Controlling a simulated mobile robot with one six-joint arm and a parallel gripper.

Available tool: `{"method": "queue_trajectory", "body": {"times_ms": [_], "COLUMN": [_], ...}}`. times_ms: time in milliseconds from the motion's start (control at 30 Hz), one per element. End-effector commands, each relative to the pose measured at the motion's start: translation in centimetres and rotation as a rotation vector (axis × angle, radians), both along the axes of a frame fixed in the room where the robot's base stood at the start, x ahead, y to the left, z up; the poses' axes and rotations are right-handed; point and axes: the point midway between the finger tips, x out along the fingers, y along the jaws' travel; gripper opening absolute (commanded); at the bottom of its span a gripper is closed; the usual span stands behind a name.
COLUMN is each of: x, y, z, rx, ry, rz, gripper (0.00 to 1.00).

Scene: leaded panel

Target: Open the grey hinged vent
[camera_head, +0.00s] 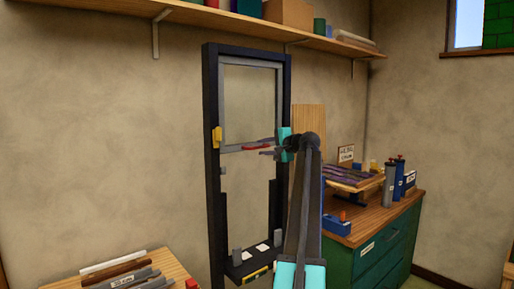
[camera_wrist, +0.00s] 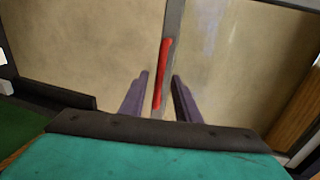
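The grey hinged vent (camera_head: 221,100) is a thin grey frame around a pane. It fills the upper part of a tall dark frame (camera_head: 212,190) and looks flush with it. A red handle (camera_head: 256,147) lies along the vent's bottom rail; it also shows in the wrist view (camera_wrist: 163,72). My gripper (camera_head: 263,147) is at the handle, reaching in from the right. In the wrist view, its two purple fingers (camera_wrist: 160,77) are apart, one on each side of the red handle. I cannot tell whether either finger touches it.
A yellow piece (camera_head: 216,138) sits on the dark frame's left post. Small blocks stand on its bottom ledge (camera_head: 248,266). A green cabinet (camera_head: 385,262) with tools is at right, a wooden bench (camera_head: 165,262) at lower left, and a shelf (camera_head: 230,22) above.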

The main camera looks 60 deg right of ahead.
Motion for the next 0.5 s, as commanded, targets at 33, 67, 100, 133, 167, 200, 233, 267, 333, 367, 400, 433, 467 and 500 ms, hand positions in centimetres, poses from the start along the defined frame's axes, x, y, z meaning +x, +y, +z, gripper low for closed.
{"method": "queue_trajectory", "body": {"times_ms": [33, 67, 100, 133, 167, 200, 233, 267, 333, 367, 400, 433, 467, 500], "x": [0.8, 1.2, 1.7, 2.0, 2.2, 2.5, 2.8, 2.9, 3.3, 3.4, 3.5, 3.6, 3.6, 3.6], "y": [-0.3, -0.4, -0.6, -0.7, -0.8, -0.9, -1.0, -1.1, -1.2, -1.2, -1.2, -1.2, -1.2, -1.2], "z": [0.1, 0.0, -0.2, -0.3, -0.4, -0.5, -0.5, -0.6, -0.7, -0.7, -0.7, -0.8, -0.8, -0.8], "rx": [0.000, 0.000, 0.001, 0.001, 0.001, 0.001, 0.001, 0.001, 0.000, 0.000, 0.000, 0.000, 0.000, 0.000], "ry": [0.000, 0.000, 0.001, 0.001, 0.001, 0.001, 0.001, 0.001, 0.000, 0.000, 0.000, 0.000, 0.000, 0.000], "rz": [0.001, 0.001, 0.001, 0.001, 0.001, 0.000, 0.000, -0.001, -0.001, -0.001, -0.001, -0.001, -0.001, -0.001], "gripper": [0.30, 0.30, 0.30, 0.30, 0.30, 0.30, 0.30, 0.30, 0.30, 0.30, 0.30, 0.30, 0.30, 0.30]}}
